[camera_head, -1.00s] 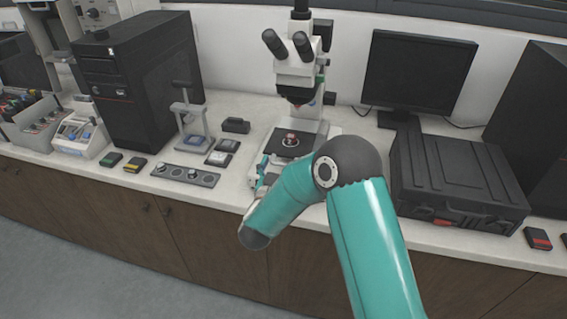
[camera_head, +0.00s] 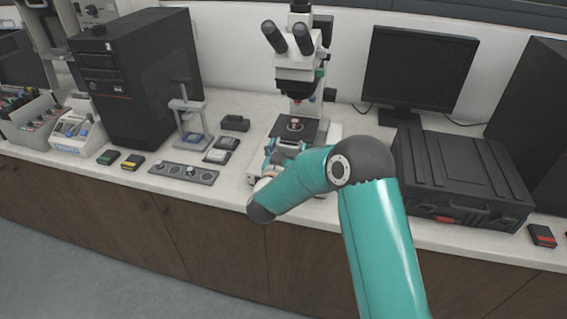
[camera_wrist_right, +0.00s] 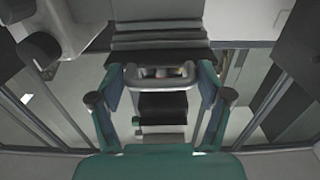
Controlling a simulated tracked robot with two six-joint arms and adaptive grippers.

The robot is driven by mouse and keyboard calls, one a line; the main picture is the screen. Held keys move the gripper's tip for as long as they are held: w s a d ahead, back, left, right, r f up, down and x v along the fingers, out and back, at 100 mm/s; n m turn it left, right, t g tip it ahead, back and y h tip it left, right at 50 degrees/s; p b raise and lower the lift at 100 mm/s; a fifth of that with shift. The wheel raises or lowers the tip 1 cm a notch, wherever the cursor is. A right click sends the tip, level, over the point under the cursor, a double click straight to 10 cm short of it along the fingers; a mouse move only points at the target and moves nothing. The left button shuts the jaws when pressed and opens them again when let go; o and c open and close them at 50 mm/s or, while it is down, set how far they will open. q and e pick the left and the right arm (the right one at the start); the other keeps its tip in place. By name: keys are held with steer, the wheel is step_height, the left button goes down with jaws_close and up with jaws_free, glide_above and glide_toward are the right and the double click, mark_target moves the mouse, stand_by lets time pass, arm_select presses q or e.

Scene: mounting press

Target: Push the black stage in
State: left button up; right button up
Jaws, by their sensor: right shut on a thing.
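The black stage (camera_head: 309,130) is a flat dark plate on the base of the white microscope (camera_head: 297,75), below its objectives. A small round reddish and pale piece (camera_head: 295,124) sits on it. My right gripper (camera_head: 287,148) is at the front edge of the stage, partly hidden by my own arm. In the right wrist view, my right gripper (camera_wrist_right: 160,82) has its teal fingers on both sides of a pale grey handle (camera_wrist_right: 160,70), shut on it. A dark ridged surface lies just beyond the handle. My left gripper is not in view.
A black case (camera_head: 455,175) and a monitor (camera_head: 418,75) stand to the right. A grey strip with round wells (camera_head: 184,173), small trays (camera_head: 222,150) and a black computer tower (camera_head: 135,80) are to the left.

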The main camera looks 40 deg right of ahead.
steer(key=x, duration=0.2)
steer(key=shift+w+d, duration=0.2)
steer(key=shift+d, duration=0.05)
steer(key=o, duration=1.4)
steer(key=shift+s+a, duration=0.1)
steer(key=shift+a, duration=0.05)
steer(key=v, duration=1.1)
steer(key=shift+s+a, duration=0.25)
steer(key=shift+f, duration=0.1)
